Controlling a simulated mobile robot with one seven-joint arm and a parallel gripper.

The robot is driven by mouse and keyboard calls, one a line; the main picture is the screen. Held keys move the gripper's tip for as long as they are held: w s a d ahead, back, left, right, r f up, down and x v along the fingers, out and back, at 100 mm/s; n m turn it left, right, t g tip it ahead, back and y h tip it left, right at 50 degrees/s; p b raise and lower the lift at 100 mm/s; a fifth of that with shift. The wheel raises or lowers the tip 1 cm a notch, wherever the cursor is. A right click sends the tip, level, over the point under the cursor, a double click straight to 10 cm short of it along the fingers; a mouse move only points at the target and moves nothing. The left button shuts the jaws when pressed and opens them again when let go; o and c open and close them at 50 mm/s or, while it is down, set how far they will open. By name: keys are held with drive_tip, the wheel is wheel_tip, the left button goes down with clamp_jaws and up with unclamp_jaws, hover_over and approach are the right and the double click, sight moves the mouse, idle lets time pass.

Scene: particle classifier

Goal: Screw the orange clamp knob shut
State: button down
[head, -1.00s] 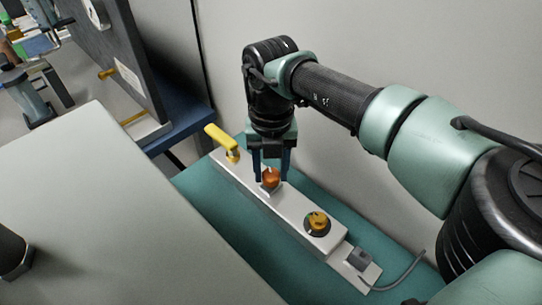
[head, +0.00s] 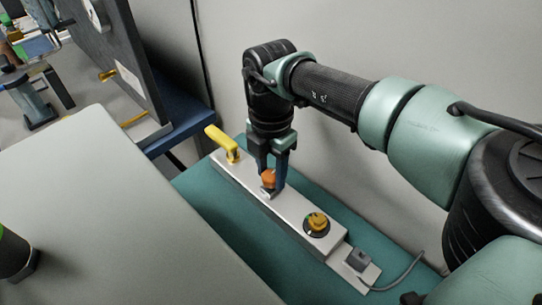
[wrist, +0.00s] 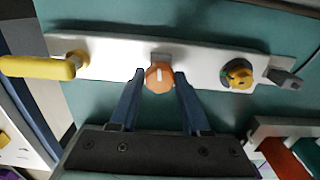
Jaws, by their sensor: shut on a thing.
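The orange clamp knob (head: 269,179) sits on the middle of a long white panel (head: 291,218). In the wrist view the orange knob (wrist: 159,77) is round with a pale line across its face. My gripper (head: 271,184) points down over it, with one blue finger on each side. In the wrist view my gripper (wrist: 160,84) has its fingertips at the knob's left and right sides, shut on it. The grip hides part of the knob's sides in the head view.
A yellow lever handle (head: 222,143) stands at the panel's far end, and a yellow knob on a dark dial (head: 317,223) at its near end. A grey plug with a cable (head: 358,259) lies beyond the dial. The panel rests on a teal surface (head: 221,211) beside a grey wall.

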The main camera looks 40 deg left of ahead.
sight(271, 174)
drive_tip(key=shift+m, duration=0.5)
drive_tip(key=shift+c, duration=1.8)
unclamp_jaws()
drive_tip(key=shift+r, duration=0.15)
wheel_tip(271, 174, up, 13)
drive_tip(key=shift+p, duration=0.4)
